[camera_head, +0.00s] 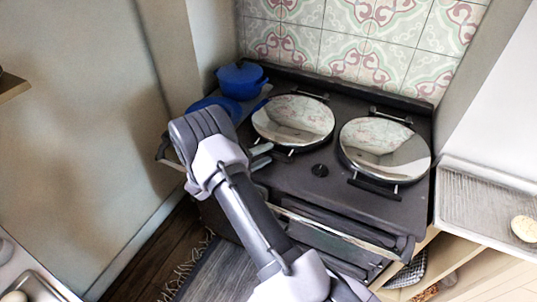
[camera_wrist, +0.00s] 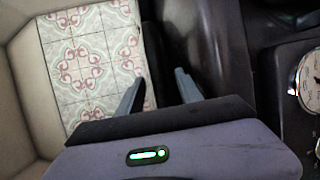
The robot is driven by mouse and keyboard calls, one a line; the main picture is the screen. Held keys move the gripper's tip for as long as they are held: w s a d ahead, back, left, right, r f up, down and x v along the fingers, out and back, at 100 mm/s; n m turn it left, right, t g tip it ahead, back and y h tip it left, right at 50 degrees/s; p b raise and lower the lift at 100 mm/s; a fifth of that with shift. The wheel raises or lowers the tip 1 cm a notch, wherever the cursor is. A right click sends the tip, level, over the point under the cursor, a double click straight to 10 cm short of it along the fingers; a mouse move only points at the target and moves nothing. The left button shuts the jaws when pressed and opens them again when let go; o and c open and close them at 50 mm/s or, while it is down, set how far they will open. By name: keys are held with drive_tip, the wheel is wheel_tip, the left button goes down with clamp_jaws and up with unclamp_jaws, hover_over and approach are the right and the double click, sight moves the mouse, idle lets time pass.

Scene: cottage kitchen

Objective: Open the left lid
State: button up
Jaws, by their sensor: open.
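The dark range cooker (camera_head: 335,185) has two round, mirror-like lids, both lying shut. The left lid (camera_head: 293,119) is at the back left, close to my gripper. The right lid (camera_head: 385,148) shows a dark handle along its front edge. My gripper (camera_head: 264,155) is at the front left edge of the left lid, its fingers pointing right toward it. In the wrist view my gripper (camera_wrist: 160,88) shows two grey fingers spread apart, with dark surfaces behind them. The left lid's front handle is largely hidden; I cannot tell whether it is between the fingers.
A blue pot (camera_head: 240,80) and a blue pan (camera_head: 215,107) stand at the cooker's back left. A tiled wall (camera_head: 345,40) closes off the back. A ribbed drainer (camera_head: 485,205) lies to the right. A white dial (camera_wrist: 308,80) shows at the wrist view's right edge.

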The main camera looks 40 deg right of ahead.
drive_tip(key=shift+d+f, duration=0.15)
drive_tip(key=shift+d, duration=0.65)
clamp_jaws()
idle(0.9)
